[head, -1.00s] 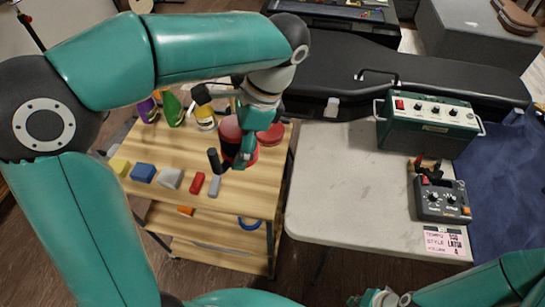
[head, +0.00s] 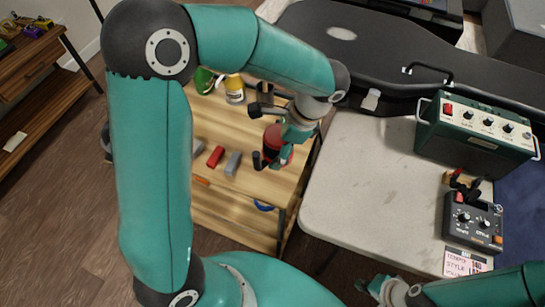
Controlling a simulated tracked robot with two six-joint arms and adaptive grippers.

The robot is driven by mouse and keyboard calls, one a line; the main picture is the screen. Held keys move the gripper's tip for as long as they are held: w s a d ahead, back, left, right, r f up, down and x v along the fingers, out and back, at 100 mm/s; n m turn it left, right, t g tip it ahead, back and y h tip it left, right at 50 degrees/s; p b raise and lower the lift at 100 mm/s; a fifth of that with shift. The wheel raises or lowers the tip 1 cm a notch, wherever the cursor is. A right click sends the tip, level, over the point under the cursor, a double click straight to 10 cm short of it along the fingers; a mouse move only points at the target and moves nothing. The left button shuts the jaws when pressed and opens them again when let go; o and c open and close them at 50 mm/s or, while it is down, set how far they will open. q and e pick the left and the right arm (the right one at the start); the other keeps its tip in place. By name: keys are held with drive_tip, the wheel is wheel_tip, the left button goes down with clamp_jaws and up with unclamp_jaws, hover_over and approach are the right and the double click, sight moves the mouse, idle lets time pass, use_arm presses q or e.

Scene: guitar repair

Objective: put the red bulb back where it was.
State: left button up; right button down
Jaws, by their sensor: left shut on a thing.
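My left gripper (head: 274,159) is over the right part of the wooden cart top (head: 225,125). It is shut on a dark red rounded thing, which I take for the red bulb (head: 272,138); its dark fingers and the wrist hide part of it. Whether the bulb touches the cart top or hangs just above it, I cannot tell. A bit of red also shows to the right of the fingers. My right gripper (head: 372,288) is low at the bottom edge, and its finger opening is unclear.
A green bottle (head: 204,80) and a yellow-topped bottle (head: 235,88) stand at the cart's back. A red block (head: 215,156) and a grey block (head: 233,163) lie near its front. The light table (head: 360,190) holds a green amplifier (head: 475,130) and a grey pedal (head: 473,218).

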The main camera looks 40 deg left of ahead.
use_arm(q)
drive_tip(key=shift+f, duration=2.85)
drive_tip(key=o, duration=1.3)
drive_tip(key=shift+f+b, duration=0.1)
drive_tip(key=shift+b, duration=0.2)
drive_tip(key=p+v, duration=0.1)
drive_tip(key=v, duration=1.1)
